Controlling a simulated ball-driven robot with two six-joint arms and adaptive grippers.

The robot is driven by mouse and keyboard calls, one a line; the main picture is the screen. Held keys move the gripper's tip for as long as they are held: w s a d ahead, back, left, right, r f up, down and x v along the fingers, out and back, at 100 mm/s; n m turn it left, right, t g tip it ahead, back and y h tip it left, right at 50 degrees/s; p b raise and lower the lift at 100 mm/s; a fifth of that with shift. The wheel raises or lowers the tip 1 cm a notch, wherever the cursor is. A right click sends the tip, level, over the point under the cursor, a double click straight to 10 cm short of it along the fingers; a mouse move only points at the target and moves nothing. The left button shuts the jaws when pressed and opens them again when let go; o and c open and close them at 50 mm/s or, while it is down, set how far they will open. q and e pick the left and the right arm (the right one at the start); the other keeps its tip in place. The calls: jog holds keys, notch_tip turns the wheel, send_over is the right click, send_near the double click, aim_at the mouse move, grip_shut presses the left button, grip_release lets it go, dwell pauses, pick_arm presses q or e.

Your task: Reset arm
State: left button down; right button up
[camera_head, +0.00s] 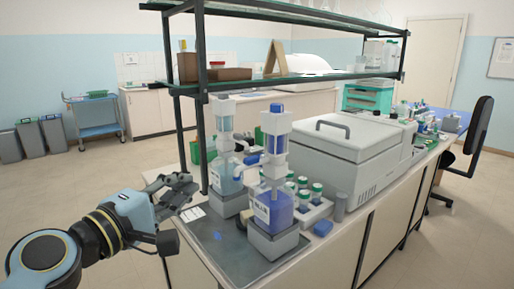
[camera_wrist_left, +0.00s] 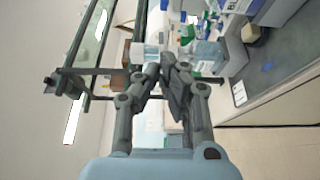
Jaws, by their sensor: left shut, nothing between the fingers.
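My left gripper (camera_head: 180,187) is shut and empty, held in the air at the near left corner of the bench. It also shows in the left wrist view (camera_wrist_left: 166,62), with its fingertips together. The left arm comes in from the lower left. Two dispenser bottles stand on grey bases on a dark mat (camera_head: 228,252). The nearer one holds blue-violet liquid (camera_head: 270,208) and the farther one holds pale teal liquid (camera_head: 226,176). The gripper is left of both bottles and apart from them. My right gripper is in neither view.
A shelf rack (camera_head: 300,79) stands over the bench, with its dark post (camera_head: 201,100) close behind the left gripper. A grey lidded machine (camera_head: 345,150), green-capped bottles (camera_head: 303,190) and a small blue block (camera_head: 323,228) are to the right.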

pick_arm(q)
jog(key=s+a+f+m+g+y+b, duration=0.1)
jog(key=s+a+f+g+y+b, duration=0.3)
jog(key=f, duration=1.2)
jog(key=s+f+g+h+b, duration=0.1)
jog(key=s+f+b, duration=0.35)
jog(key=f, duration=1.15)
jog(key=s+a+f+m+g+y+b, duration=0.1)
jog(key=s+a+f+g+y+b, duration=0.35)
jog(key=f, duration=1.05)
jog(key=s+a+f+m+g+b, duration=0.1)
jog(key=s+a+f+m+g, duration=0.25)
jog(key=s+f, duration=1.65)
jog(key=s+a+f+m+g+y, duration=0.1)
jog(key=s+a+f+m, duration=0.1)
jog(key=s, duration=0.6)
jog(key=s+a+f+m+g, duration=0.1)
jog(key=s+a+f+m, duration=0.1)
jog(key=s+m, duration=0.3)
jog(key=s+a+b, duration=0.1)
jog(key=s, duration=0.3)
jog(key=shift+s+a+f+y, duration=0.15)
jog(key=shift+f+y, duration=0.1)
jog(key=shift+y, duration=0.1)
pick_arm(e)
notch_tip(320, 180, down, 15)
